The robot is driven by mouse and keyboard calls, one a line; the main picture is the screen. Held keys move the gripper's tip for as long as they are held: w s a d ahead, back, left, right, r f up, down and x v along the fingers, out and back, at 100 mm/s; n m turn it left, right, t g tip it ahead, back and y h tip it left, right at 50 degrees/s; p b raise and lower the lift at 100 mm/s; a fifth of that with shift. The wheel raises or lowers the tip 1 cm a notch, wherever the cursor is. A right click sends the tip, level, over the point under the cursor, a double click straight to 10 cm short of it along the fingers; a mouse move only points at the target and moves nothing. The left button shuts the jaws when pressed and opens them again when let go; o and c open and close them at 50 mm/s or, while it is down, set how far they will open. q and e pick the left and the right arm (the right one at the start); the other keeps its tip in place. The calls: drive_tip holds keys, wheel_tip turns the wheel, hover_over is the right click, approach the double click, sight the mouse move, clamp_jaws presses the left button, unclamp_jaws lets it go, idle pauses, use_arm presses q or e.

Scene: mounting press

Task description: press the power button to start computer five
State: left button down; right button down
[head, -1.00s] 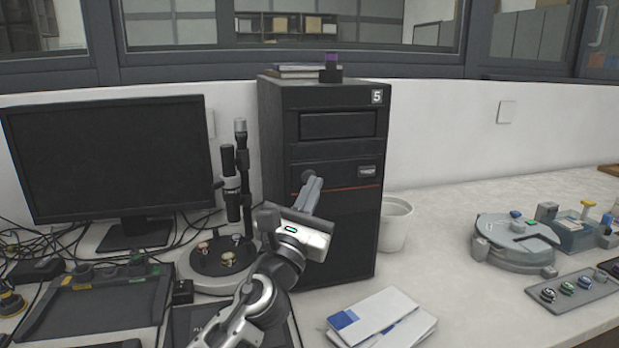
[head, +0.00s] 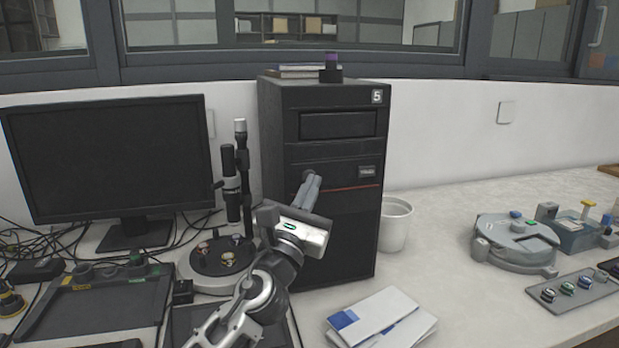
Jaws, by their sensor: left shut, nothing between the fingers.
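The computer (head: 345,225) is a black tower standing on the white counter, with a white "5" label (head: 377,97) at its top right. Its front has drive panels, a small badge and a thin red line. My left gripper (head: 308,181) is shut and empty, its fingertips at the left part of the tower's front near the red line. I cannot tell whether they touch it. The power button is not visible; the gripper may cover it. My right gripper is not in view.
A dark monitor (head: 110,155) and a microscope-like stand (head: 240,185) are left of the tower. A white bin (head: 396,226) stands to its right, papers (head: 382,318) lie in front. A grey round device (head: 514,240) is farther right, with clear counter between.

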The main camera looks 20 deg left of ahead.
use_arm(q)
drive_tip(key=shift+w+a, duration=0.25)
drive_tip(key=shift+w, duration=0.05)
idle(0.5)
drive_tip(key=shift+s+d, duration=0.1)
drive_tip(key=shift+s, duration=0.05)
idle(0.3)
drive_tip(key=shift+s+d, duration=0.35)
drive_tip(key=shift+s, duration=0.2)
drive_tip(key=s+d+p, duration=0.1)
drive_tip(key=s, duration=0.1)
drive_tip(key=s+d, duration=0.1)
drive_tip(key=s, duration=0.1)
drive_tip(key=shift+d+p, duration=0.35)
drive_tip(key=shift+d, duration=0.05)
drive_tip(key=shift+s+f, duration=0.1)
idle(0.6)
